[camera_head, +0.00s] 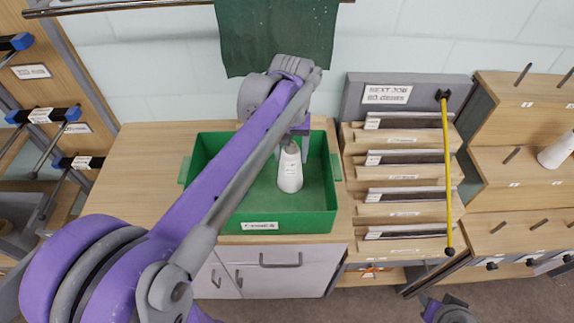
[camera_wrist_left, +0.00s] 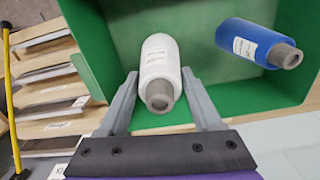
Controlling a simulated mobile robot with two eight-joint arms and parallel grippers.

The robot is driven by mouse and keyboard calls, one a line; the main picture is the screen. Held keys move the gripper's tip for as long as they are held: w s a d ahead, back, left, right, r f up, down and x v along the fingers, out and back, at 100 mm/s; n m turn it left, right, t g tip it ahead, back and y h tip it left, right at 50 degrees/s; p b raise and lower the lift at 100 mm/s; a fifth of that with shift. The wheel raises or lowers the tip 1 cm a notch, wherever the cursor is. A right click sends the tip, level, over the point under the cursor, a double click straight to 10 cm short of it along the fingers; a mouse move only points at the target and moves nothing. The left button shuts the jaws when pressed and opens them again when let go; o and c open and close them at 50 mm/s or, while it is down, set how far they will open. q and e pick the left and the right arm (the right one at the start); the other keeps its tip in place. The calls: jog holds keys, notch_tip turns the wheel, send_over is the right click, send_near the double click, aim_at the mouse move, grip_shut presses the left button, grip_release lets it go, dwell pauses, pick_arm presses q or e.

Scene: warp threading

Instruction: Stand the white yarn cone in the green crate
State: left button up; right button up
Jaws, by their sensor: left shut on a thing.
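The white yarn cone (camera_head: 290,172) is upright inside the green crate (camera_head: 275,222), right of its middle, with its grey tip up. I cannot tell whether its base touches the crate floor. My left gripper (camera_head: 291,149) reaches down into the crate and is shut on the cone near its top. In the left wrist view the white cone (camera_wrist_left: 160,62) is between the two fingers of the gripper (camera_wrist_left: 160,88). A blue yarn cone (camera_wrist_left: 257,43) is also in the crate, apart from the white one; my arm hides it in the head view.
The crate stands on a wooden counter (camera_head: 140,165). A slotted rack (camera_head: 400,185) with a yellow rod (camera_head: 446,180) is to its right. Stepped shelves (camera_head: 515,165) at far right hold another white cone (camera_head: 557,150). A green cloth (camera_head: 275,38) hangs behind. Part of my right arm shows at the bottom edge.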

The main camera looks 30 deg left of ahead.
pick_arm(q)
jog(key=shift+w+f, duration=0.1)
jog(key=shift+f, duration=2.15)
jog(key=o, duration=1.1)
notch_tip(320, 180, up, 12)
jog(key=shift+r+p, duration=0.1)
jog(key=shift+p, duration=0.2)
